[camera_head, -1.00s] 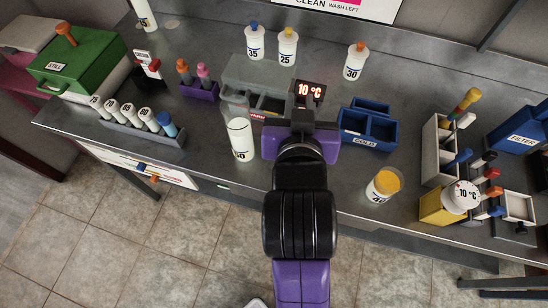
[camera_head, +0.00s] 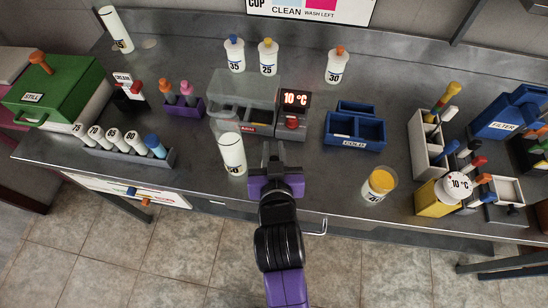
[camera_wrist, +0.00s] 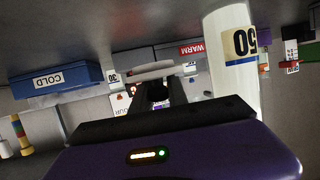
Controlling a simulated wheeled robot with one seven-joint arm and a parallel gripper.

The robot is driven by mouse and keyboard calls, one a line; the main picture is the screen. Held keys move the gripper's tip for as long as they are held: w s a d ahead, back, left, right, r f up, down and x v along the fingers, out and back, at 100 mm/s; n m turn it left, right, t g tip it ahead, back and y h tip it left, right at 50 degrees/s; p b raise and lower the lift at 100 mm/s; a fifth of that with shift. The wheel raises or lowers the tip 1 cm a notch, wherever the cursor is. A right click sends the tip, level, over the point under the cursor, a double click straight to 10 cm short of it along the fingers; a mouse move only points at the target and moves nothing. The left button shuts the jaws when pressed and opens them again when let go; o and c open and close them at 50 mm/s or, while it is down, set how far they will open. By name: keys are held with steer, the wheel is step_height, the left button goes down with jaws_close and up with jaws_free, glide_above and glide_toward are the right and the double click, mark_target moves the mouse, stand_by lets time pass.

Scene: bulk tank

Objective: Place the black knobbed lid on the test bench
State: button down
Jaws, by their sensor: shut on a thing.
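My gripper (camera_head: 273,158) is over the front edge of the grey metal bench (camera_head: 400,90), between the white 50-marked bottle (camera_head: 232,153) and the blue COLD rack. In the wrist view its dark fingers (camera_wrist: 157,92) are closed on the lid, whose thin pale edge (camera_wrist: 150,72) shows across the fingertips. The lid's black knob is hard to tell from the dark fingers. In the head view the lid is hidden or too small to make out. The 50-marked bottle also stands close beside the fingers in the wrist view (camera_wrist: 234,60).
The heating unit with a red 10 °C display (camera_head: 295,99) stands just behind my gripper. The blue COLD rack (camera_head: 355,130) and an orange-filled beaker (camera_head: 379,187) are to the right. A tube rack (camera_head: 135,155) is at left. Bare bench lies behind the COLD rack.

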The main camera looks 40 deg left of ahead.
steer(key=shift+f, duration=2.2)
steer(key=shift+f, duration=0.1)
steer(key=shift+f, duration=0.15)
steer(key=c, duration=1.3)
jaws_free()
steer(key=shift+r, duration=0.25)
steer(key=b+v, duration=0.1)
steer(key=v, duration=1.1)
